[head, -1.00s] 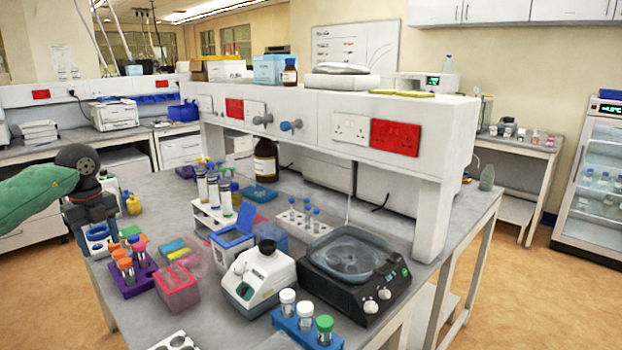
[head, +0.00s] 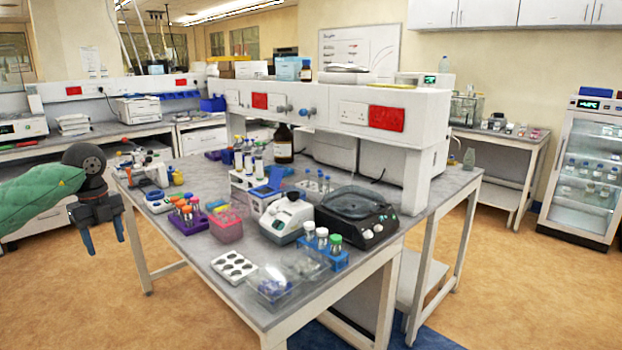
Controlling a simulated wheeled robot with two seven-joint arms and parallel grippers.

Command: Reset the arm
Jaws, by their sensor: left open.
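My left arm comes in from the left in a green sleeve. My left gripper (head: 102,238) points down beside the lab bench (head: 205,262), off its left edge. Its two dark blue fingers are apart with nothing between them, and floor shows behind them. My right gripper does not show in the head view.
The bench holds a purple tube rack (head: 190,224), a pink rack (head: 226,226), a white device (head: 287,218), a black hotplate-like device (head: 356,222), a blue tube rack (head: 336,260) and a white well plate (head: 233,267). Floor (head: 165,318) is clear at front left.

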